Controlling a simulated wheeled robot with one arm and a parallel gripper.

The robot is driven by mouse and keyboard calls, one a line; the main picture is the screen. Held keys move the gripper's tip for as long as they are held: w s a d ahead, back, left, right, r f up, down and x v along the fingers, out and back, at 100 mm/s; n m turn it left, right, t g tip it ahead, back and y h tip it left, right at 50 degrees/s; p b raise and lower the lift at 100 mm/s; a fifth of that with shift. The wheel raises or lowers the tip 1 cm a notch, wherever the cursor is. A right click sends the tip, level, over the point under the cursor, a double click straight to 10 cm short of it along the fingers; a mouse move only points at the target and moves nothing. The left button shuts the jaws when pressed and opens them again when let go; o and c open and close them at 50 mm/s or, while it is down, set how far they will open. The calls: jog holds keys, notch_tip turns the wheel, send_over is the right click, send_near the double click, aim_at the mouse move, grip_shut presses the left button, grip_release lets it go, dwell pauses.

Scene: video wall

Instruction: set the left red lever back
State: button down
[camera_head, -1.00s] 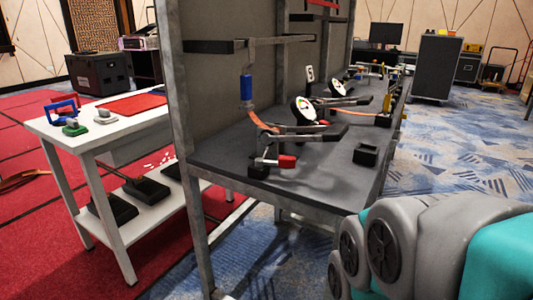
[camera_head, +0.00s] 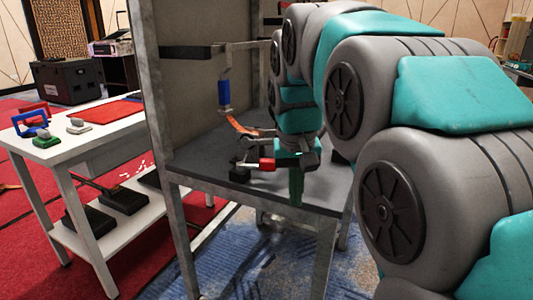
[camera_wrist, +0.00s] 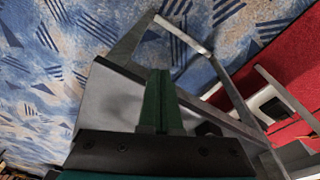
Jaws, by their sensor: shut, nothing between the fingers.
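A lever with a red grip (camera_head: 266,164) stands on a small black base (camera_head: 240,174) near the front of the grey bench shelf (camera_head: 215,178). The grip points right. My gripper (camera_head: 296,186) is just right of the red grip, with its fingers pointing down near the shelf's front edge; I cannot tell whether they touch the grip. In the wrist view my gripper (camera_wrist: 161,102) shows its two dark green fingers together, with nothing between them. The red grip cannot be made out there. My arm hides the shelf's right part and any second red lever.
A blue handle (camera_head: 224,92) hangs above an orange strip (camera_head: 238,124) behind the lever. The rack's grey post (camera_head: 163,140) stands left of it. A white table (camera_head: 85,130) with several small items is farther left. Carpet floor lies in front.

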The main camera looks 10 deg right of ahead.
aim_at(256, 165)
jog(key=w+a+r+m+t, duration=0.1)
jog(key=w+a+r+t, duration=0.1)
jog(key=w+r, duration=0.8)
jog(key=w, duration=0.3)
jog(key=shift+w+a+r, duration=0.3)
jog(key=shift+w+r, duration=0.05)
jog(key=shift+f, duration=0.1)
jog(key=shift+w+d+p+x, duration=0.1)
jog(key=shift+p+x, duration=0.05)
jog(key=shift+x, duration=2.3)
jog(key=shift+w+d+p+x, duration=0.15)
jog(key=shift+x, duration=2.35)
